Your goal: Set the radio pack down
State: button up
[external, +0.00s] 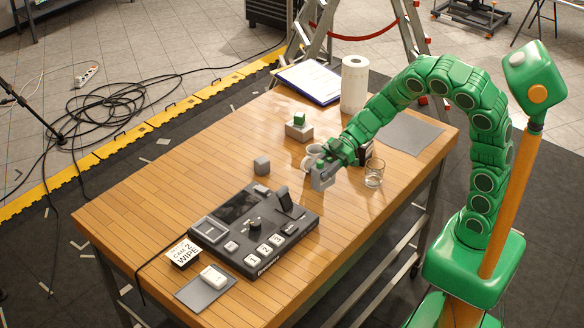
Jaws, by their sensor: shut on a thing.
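My gripper (325,166) is at the end of the green arm, over the middle right of the wooden table (190,170). It is shut on a small grey boxy thing, which I take to be the radio pack (322,182). The fingers partly cover the pack. It is at or just above the table top; I cannot tell if it touches. A white cup (309,162) is close behind the gripper, partly hidden.
A drinking glass (374,174) stands right of the gripper. A dark control panel (254,230) lies to the front left, and a grey cube (262,165) to the left. A paper roll (354,84) stands behind. A grey mat (412,133) lies bare at the right.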

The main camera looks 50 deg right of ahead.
jog(key=s+a+r+n+g, duration=0.1)
jog(key=s+a, duration=0.4)
jog(key=a, duration=0.5)
jog(key=s+a+r, duration=0.1)
jog(key=s+a, duration=0.3)
jog(key=a, duration=0.7)
jog(key=s+a+r+n+g, duration=0.1)
jog(key=s+a, duration=0.4)
jog(key=a, duration=0.5)
jog(key=shift+w+a+f, duration=1.3)
jog(key=shift+a+f, duration=0.7)
jog(key=shift+f, duration=0.1)
jog(key=shift+w+a+f, duration=1.35)
jog(key=shift+a+f, duration=0.7)
jog(key=shift+f, duration=0.1)
jog(key=shift+w+a+f, duration=1.3)
jog(key=shift+a+f, duration=0.7)
jog(key=shift+f, duration=0.1)
jog(key=o, duration=1.2)
jog(key=shift+f, duration=0.1)
